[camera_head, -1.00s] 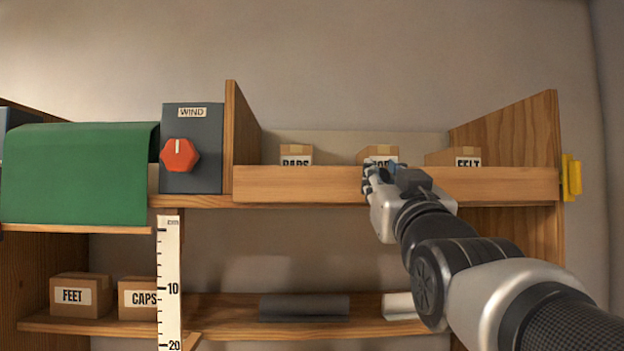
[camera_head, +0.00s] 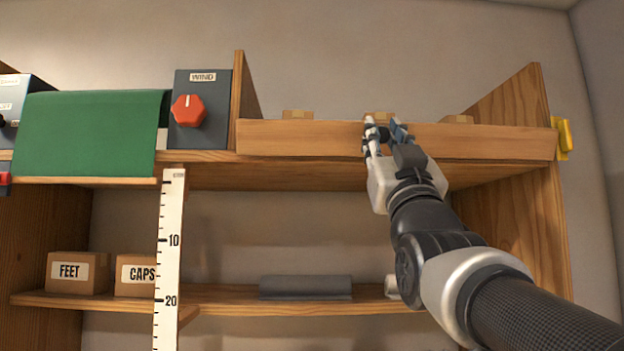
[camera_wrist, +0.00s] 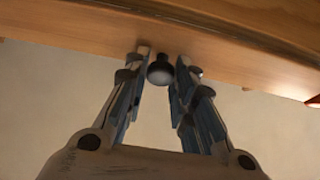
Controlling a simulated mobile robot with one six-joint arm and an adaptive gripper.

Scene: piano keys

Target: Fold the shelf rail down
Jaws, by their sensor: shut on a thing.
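The shelf rail (camera_head: 300,138) is a long wooden board standing upright along the front of the upper right shelf. My gripper (camera_head: 385,128) is at the front of the rail, right of its middle. In the wrist view, the rail (camera_wrist: 90,37) crosses the top, and a dark round knob (camera_wrist: 160,70) on it sits between the two fingers of my gripper (camera_wrist: 160,62). My gripper is shut on the knob. The knob is hard to make out in the head view, among the fingers.
Cardboard boxes (camera_head: 297,114) show only their tops behind the rail. A yellow piece (camera_head: 563,138) is on the right side panel. To the left are a WIND box with a red knob (camera_head: 188,111) and a green cloth (camera_head: 90,135). A ruler (camera_head: 170,250) hangs below.

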